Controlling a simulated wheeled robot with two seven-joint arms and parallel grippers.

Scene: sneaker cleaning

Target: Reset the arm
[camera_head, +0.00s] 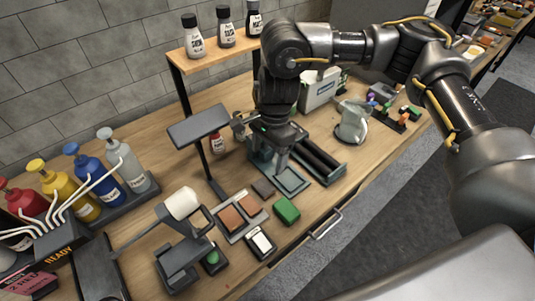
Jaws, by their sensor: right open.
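My right gripper (283,158) hangs below the dark wrist of my right arm (455,100), which comes in from the right and bends over the bench. It is open, and I see nothing held in it. It points down above a grey-green tray (292,181) beside dark rollers (318,160). The wrist partly hides the fingers, and I cannot tell whether they touch the tray. My left gripper is out of view.
The wooden bench (222,97) holds pump bottles (124,159) at left, a white cylinder (182,203) on a stand, brown pads (231,218), a green block (287,209) and a grey jug (352,122). Small bottles (226,28) stand on a shelf. A drawer handle (326,226) lines the front edge.

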